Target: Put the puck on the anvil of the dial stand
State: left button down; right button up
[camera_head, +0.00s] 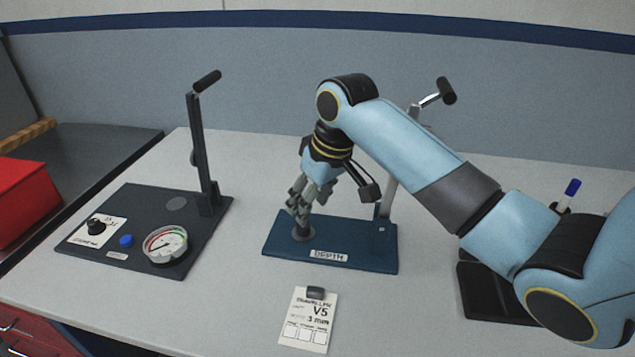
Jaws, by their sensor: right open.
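A stand with a dark blue base (350,262) labelled DEPTH sits mid-table, with a grey post and a black-handled lever (446,91). I take it for the dial stand; its dial is not clearly seen. A small round grey piece (304,235) is at the left part of this base. I cannot tell whether it is the puck, the anvil, or the puck on the anvil. My right gripper (297,208) points down, open, just above and partly over this piece. Whether the fingers touch it is unclear. My left gripper is not in view.
A dark panel (130,208) with a gauge (165,244), knob, blue button and upright lever stands at left. A black tray (480,300) is partly behind my right arm. A red box (22,200) is far left.

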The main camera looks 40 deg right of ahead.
jog(key=v, duration=0.6)
dwell(0.4)
